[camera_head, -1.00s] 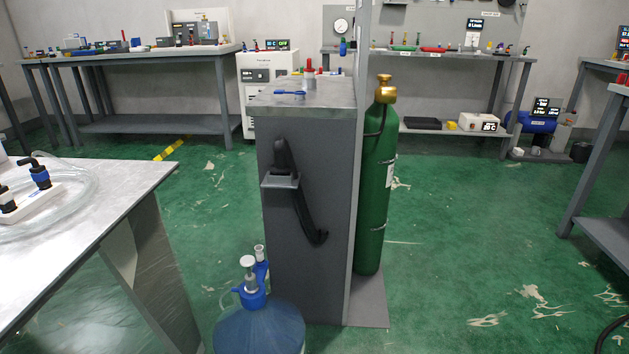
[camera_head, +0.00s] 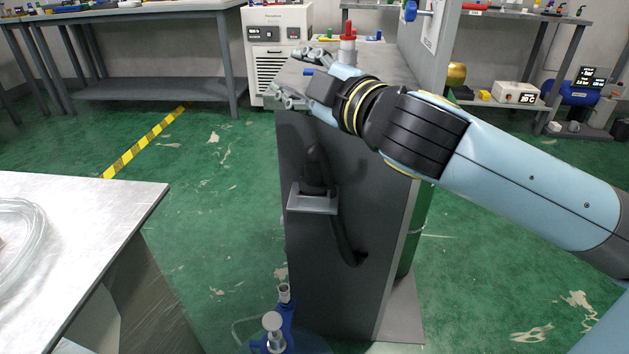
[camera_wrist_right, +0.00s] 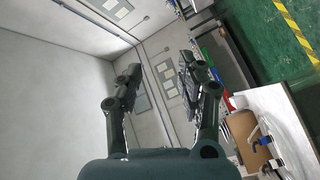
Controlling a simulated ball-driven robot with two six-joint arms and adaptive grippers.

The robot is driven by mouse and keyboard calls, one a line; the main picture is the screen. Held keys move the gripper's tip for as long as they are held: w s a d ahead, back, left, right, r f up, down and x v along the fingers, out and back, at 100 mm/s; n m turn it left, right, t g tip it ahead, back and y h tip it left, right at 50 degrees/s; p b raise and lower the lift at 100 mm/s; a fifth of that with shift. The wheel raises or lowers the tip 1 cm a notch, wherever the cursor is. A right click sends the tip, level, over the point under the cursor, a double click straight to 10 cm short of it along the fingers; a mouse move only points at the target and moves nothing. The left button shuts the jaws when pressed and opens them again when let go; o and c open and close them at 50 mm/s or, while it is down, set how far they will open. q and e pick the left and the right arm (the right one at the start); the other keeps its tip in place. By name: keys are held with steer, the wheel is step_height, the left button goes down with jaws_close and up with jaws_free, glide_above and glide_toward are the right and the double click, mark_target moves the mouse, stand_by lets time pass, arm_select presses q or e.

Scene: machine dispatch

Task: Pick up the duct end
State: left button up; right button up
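The duct end seems to be the black nozzle (camera_head: 315,165) standing upright in a grey bracket (camera_head: 313,203) on the side of the dark grey cabinet (camera_head: 385,270). A black hose (camera_head: 345,240) hangs below it. My right gripper (camera_head: 291,73) is open and empty, above the cabinet's near top edge, higher than the nozzle and apart from it. The right wrist view shows its two fingers (camera_wrist_right: 160,66) spread, with wall behind and no nozzle between them. My left gripper is not in view.
A red-capped item (camera_head: 347,40) stands on the cabinet top, with a panel (camera_head: 432,50) along its right side. A blue bottle (camera_head: 290,335) stands on the floor by the cabinet. A metal table (camera_head: 90,205) is at the left.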

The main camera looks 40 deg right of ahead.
steer(key=w+a+r+n+t+y, duration=0.2)
steer(key=a+r+n+y, duration=0.45)
steer(key=n+y, duration=0.35)
steer(key=n+g+h, duration=0.5)
steer(key=n+g, duration=1)
steer(key=n, duration=0.5)
glide_toward(313, 158)
steer(key=shift+g, duration=0.3)
steer(key=b+x, duration=0.1)
steer(key=x, duration=0.3)
steer(key=shift+w+a, duration=0.15)
steer(key=shift+w, duration=0.05)
steer(key=b+x, duration=0.1)
steer(key=x, duration=0.5)
steer(key=shift+w+b, duration=0.1)
steer(key=shift+b, duration=0.2)
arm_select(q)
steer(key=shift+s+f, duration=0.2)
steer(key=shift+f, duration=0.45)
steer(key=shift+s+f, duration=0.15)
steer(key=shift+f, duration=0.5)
arm_select(e)
jaws_close()
